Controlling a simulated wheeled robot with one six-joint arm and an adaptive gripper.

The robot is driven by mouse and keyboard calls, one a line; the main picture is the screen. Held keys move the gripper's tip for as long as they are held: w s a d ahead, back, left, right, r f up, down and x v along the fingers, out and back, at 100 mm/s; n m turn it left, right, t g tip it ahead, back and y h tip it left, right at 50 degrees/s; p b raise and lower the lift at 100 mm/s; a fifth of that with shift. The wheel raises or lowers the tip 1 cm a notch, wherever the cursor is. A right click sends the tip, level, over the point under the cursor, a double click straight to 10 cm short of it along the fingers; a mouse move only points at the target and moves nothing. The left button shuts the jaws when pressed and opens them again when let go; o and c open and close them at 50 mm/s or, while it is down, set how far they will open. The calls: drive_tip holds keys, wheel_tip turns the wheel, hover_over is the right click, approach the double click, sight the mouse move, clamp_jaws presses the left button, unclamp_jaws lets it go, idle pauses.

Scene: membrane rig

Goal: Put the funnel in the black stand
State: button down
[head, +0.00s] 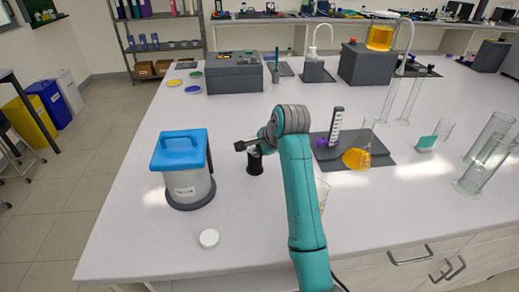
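My teal arm reaches in from the bottom, and its grey wrist bends down to the left in the middle of the white bench. My gripper (252,148) is dark and small here, and I cannot tell whether it is open or shut. A short black upright piece (255,165) shows directly below it. It looks like the black stand, but I cannot tell whether the gripper touches it. I cannot clearly make out the funnel; it may be hidden by the wrist or the arm.
A grey canister with a blue lid (186,168) stands left of the gripper. A white cap (209,238) lies in front. Glass cylinders (485,160) stand far right. The front left is mostly clear.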

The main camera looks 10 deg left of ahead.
drive_tip(key=shift+f, duration=0.15)
drive_tip(key=c, duration=1.2)
unclamp_jaws()
drive_tip(key=shift+c, duration=0.2)
